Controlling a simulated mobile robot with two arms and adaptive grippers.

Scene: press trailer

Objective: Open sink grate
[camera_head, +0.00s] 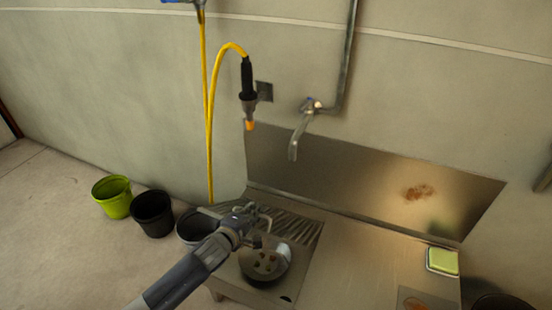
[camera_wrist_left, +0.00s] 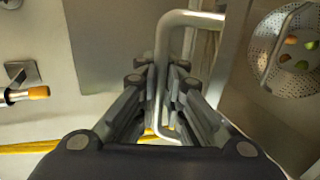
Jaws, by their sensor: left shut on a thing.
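My left gripper (camera_head: 262,222) reaches over the sink from the lower left. In the left wrist view its fingers (camera_wrist_left: 168,98) are shut around a bent grey metal rod (camera_wrist_left: 162,60). The rod looks like part of the sink grate, but how it joins on is hidden. The perforated strainer also shows in the left wrist view (camera_wrist_left: 290,82). My right gripper is out of view.
A dark ribbed area (camera_head: 300,226) lies behind the gripper. A steel counter (camera_head: 365,250) extends right, with a green sponge (camera_head: 442,261). A wall faucet (camera_head: 297,135) and a yellow hose (camera_head: 209,120) hang above. Green (camera_head: 113,197) and black (camera_head: 153,213) buckets stand left.

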